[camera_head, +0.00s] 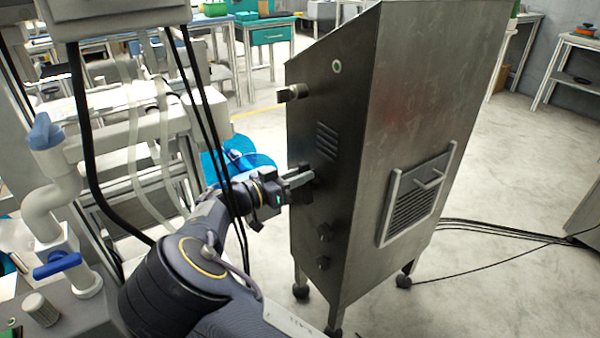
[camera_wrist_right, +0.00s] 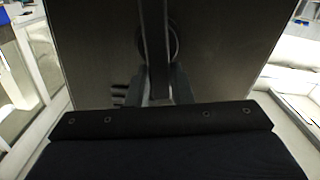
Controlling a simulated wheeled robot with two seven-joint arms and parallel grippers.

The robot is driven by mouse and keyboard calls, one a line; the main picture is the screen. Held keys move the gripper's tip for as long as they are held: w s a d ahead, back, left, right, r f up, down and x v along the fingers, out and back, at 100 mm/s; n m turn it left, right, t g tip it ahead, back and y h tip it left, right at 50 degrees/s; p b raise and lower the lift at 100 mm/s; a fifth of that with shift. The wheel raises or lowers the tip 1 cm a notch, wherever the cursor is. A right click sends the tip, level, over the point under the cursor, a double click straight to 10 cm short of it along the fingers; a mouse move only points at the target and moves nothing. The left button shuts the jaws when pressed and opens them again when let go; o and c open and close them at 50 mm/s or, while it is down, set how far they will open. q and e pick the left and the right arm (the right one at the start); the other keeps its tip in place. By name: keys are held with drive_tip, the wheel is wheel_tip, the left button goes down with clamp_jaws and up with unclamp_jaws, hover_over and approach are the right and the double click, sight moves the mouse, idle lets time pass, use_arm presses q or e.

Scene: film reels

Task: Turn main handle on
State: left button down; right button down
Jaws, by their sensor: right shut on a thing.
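A tall dark metal cabinet (camera_head: 400,130) stands on short legs in the middle of the head view. My right gripper (camera_head: 300,179) is at its left-facing panel, shut on a dark handle. Fingers and gripper body hide most of that handle in the head view. In the right wrist view the handle (camera_wrist_right: 154,40) is a dark upright bar in front of a round base (camera_wrist_right: 173,42) on the panel. The right gripper (camera_wrist_right: 158,88) has its fingers on either side of the bar's lower end. My left gripper is not in view.
The same panel carries a knob (camera_head: 291,92) above, vent slots (camera_head: 327,139), and two small knobs (camera_head: 325,233) below. Pale piping with blue valve handles (camera_head: 57,264) stands at the left. Black cables (camera_head: 500,232) lie on the floor at right. Floor right of the cabinet is largely clear.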

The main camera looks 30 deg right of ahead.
drive_tip(key=n+p, duration=0.2)
drive_tip(key=w+n+p, duration=0.1)
drive_tip(key=n, duration=0.2)
drive_tip(key=n+p, duration=0.2)
drive_tip(key=n, duration=0.1)
drive_tip(key=shift+w+a+f+p, duration=0.1)
drive_tip(key=shift+w+f+p, duration=0.2)
drive_tip(key=shift+f, duration=0.1)
drive_tip(key=shift+w+f+n+p, duration=0.1)
drive_tip(key=shift+f+n+p, duration=0.2)
drive_tip(key=shift+n+p, duration=0.7)
drive_tip(key=shift+w+f+n+p, duration=0.1)
drive_tip(key=shift+f+n+p, duration=0.3)
drive_tip(key=shift+n, duration=1.15)
drive_tip(key=shift+w+f+n+p, duration=0.1)
drive_tip(key=shift+f+n+p, duration=0.15)
drive_tip(key=shift+n+p, duration=0.75)
drive_tip(key=shift+f+n, duration=0.1)
drive_tip(key=shift+n, duration=0.35)
drive_tip(key=c, duration=1.3)
unclamp_jaws()
